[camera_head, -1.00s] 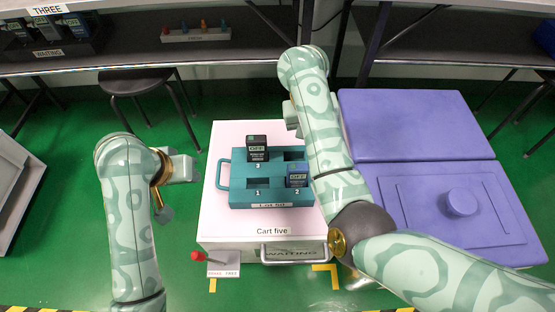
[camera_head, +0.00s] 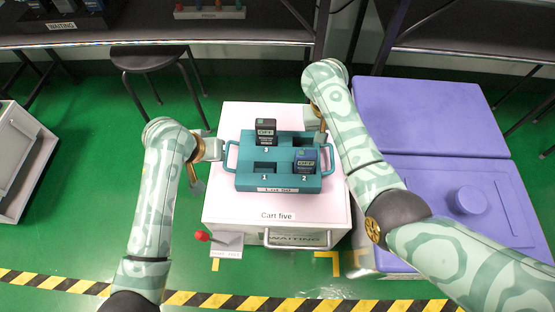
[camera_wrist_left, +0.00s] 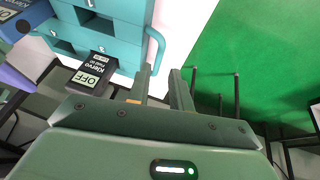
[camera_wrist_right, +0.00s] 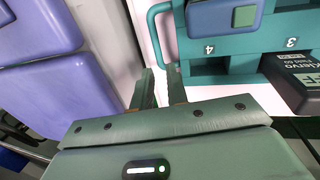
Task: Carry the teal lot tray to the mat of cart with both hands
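The teal lot tray (camera_head: 247,182) sits flat on the pale top of the cart (camera_head: 228,205) marked "Cart five". It has a loop handle at each side and numbered slots. A dark tester (camera_head: 265,131) stands in slot 3 and a bluish tester (camera_head: 305,161) at slot 2. My left gripper (camera_head: 220,149) is by the left handle; the left wrist view shows its fingers (camera_wrist_left: 163,85) open close to that handle (camera_wrist_left: 157,50). My right gripper (camera_head: 320,125) is by the right handle; its fingers (camera_wrist_right: 161,82) are apart, close to that handle (camera_wrist_right: 154,32). No separate mat is distinguishable.
A purple lidded container (camera_head: 430,120) stands close to the cart's right. A stool (camera_head: 150,58) and a dark workbench (camera_head: 230,32) are behind. A red-knobbed lever (camera_head: 203,236) sits at the cart's front left. Striped floor tape (camera_head: 270,303) runs in front.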

